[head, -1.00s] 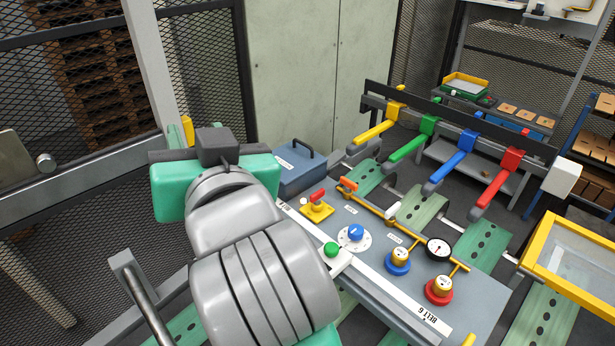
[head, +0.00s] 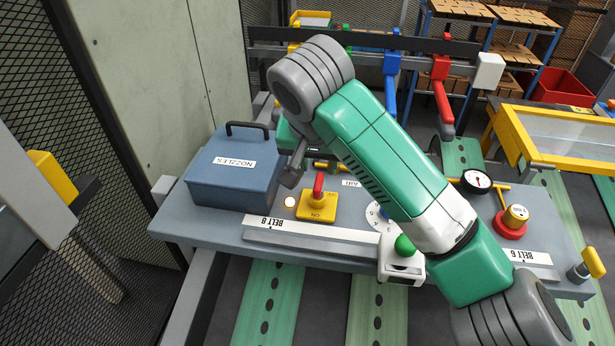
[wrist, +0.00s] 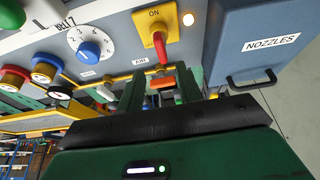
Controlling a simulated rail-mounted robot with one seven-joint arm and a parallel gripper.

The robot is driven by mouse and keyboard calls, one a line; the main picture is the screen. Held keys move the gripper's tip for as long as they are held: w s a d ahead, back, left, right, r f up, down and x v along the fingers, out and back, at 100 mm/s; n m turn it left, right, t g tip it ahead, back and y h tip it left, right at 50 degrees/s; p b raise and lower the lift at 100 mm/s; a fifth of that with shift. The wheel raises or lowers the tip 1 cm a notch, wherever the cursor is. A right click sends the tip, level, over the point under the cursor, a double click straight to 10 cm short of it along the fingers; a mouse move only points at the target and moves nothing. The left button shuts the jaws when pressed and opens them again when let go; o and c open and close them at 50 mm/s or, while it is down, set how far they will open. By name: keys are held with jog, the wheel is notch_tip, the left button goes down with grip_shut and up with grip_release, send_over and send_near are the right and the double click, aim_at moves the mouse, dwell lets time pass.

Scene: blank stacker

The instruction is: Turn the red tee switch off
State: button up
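The red tee switch (head: 318,186) stands on a yellow plate (head: 316,208) marked ON, on the grey panel right of the blue box. In the wrist view the red handle (wrist: 160,47) hangs below the ON lettering, at the upper middle. A small lamp (head: 290,201) beside the plate glows; it also shows in the wrist view (wrist: 188,19). My gripper (wrist: 160,76) has its two dark green fingers apart, with the red handle just beyond their tips and nothing visibly held. In the head view my gripper is mostly hidden behind my arm, just behind the switch.
A blue NOZZLES box (head: 234,172) with a handle stands close left of the switch. A blue dial (wrist: 89,50), a green button (head: 404,245), a gauge (head: 477,181) and a red-based valve (head: 512,222) are also on the panel. An orange lever (wrist: 162,82) shows between my fingers.

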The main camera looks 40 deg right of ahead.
aim_at(318, 181)
jog(key=x, duration=0.7)
jog(key=shift+a+r, duration=0.1)
grip_shut()
